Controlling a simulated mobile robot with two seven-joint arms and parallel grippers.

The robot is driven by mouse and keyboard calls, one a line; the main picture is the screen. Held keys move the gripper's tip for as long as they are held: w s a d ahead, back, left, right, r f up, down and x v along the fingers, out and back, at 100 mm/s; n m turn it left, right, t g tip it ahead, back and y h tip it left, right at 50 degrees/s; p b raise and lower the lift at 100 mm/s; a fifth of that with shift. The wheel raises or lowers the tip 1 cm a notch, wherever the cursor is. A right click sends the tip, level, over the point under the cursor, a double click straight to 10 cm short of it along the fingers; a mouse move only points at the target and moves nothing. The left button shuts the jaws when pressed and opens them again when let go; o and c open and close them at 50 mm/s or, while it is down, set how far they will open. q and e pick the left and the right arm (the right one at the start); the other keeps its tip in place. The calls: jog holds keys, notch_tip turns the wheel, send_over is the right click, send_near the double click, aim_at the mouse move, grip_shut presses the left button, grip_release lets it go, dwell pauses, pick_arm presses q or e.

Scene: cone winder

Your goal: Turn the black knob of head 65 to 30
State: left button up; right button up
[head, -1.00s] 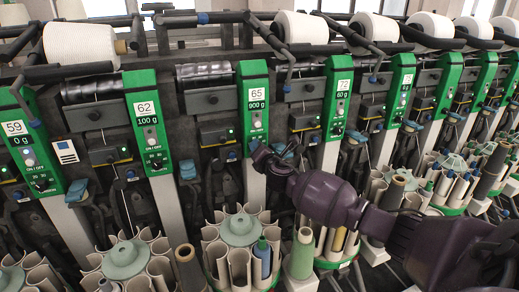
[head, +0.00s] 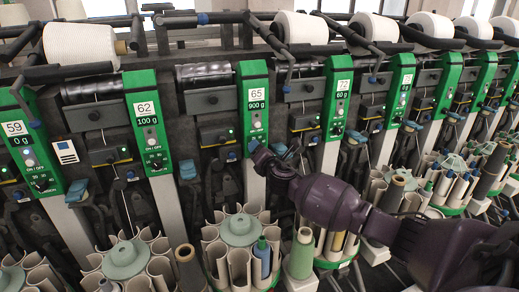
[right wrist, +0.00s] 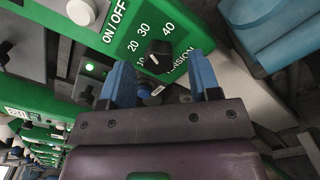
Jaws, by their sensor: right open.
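The panel of head 65 (head: 253,105) is green, with a "65" label and a 900 g display, in the middle of the head view. Its black knob (right wrist: 158,56) shows in the right wrist view on a dial marked 10, 20, 30 and 40. A white mark on the knob seems to lie on its lower left side; the exact reading is hard to tell. My right gripper (right wrist: 162,80) is open, its two blue fingers on either side of the knob's lower area, apart from it. In the head view my right gripper (head: 260,154) covers the knob.
A white on/off button (right wrist: 82,12) and a lit green lamp (right wrist: 89,66) lie left of the dial. A blue part (right wrist: 275,28) stands close to the right finger. Below the panel is a ring of grey tubes (head: 240,232). The panel of head 62 (head: 148,120) is to the left.

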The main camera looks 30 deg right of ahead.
jog(key=v, duration=0.9)
jog(key=shift+s+p, duration=0.25)
jog(key=shift+p, duration=0.1)
